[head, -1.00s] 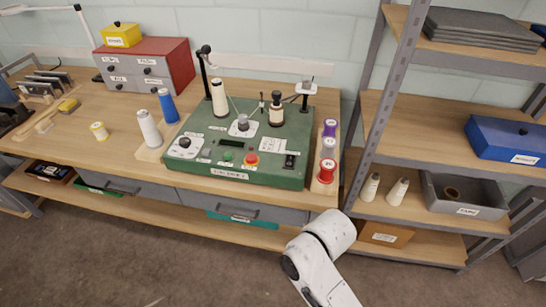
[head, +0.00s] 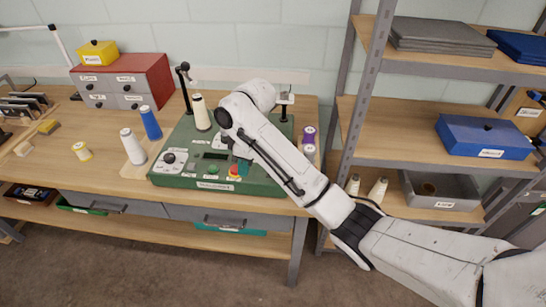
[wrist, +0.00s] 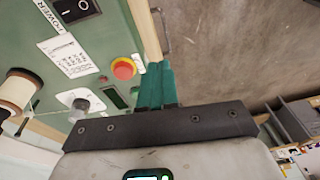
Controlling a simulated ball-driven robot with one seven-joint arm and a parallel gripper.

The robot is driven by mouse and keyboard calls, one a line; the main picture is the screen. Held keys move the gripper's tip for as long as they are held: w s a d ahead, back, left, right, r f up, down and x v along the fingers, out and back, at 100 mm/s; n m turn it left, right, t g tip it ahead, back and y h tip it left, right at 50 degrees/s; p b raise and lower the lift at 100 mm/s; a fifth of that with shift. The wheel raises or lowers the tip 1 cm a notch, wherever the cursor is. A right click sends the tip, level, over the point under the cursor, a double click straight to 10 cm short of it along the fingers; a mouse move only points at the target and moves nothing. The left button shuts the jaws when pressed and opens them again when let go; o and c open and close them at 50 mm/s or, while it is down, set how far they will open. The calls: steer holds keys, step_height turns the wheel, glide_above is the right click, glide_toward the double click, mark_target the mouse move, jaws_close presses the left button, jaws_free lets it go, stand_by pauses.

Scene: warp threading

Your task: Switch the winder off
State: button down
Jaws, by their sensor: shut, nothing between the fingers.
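The green winder (head: 168,181) sits on the wooden bench, and part of its panel fills the left of the wrist view (wrist: 107,25). In the wrist view its black rocker switch (wrist: 75,10) lies at the top left beside a POWER label (wrist: 48,17); whether it is on or off I cannot tell. A red button on a yellow ring (wrist: 123,68) lies just left of my gripper (wrist: 157,72). My gripper's teal fingers are shut and empty over the panel's front edge, apart from the switch. In the head view my arm hides the switch.
A cream cone (head: 201,113) and thread posts stand at the winder's back. White (head: 132,146) and blue (head: 150,122) cones stand left. A shelf rack (head: 365,100) rises on the right, behind my arm.

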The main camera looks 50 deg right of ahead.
steer(key=d+r, duration=0.3)
steer(key=d, duration=0.3)
steer(key=d+r+g+h, duration=0.1)
steer(key=d+r, duration=0.3)
steer(key=d, duration=0.2)
steer(key=shift+w+r+n+h+p, duration=0.25)
steer(key=shift+w+n+h+p, duration=0.05)
steer(key=shift+w+p, duration=0.1)
steer(key=shift+a, duration=0.1)
steer(key=shift+s+a+r, duration=0.2)
steer(key=shift+s+a, duration=0.25)
steer(key=shift+a, duration=0.15)
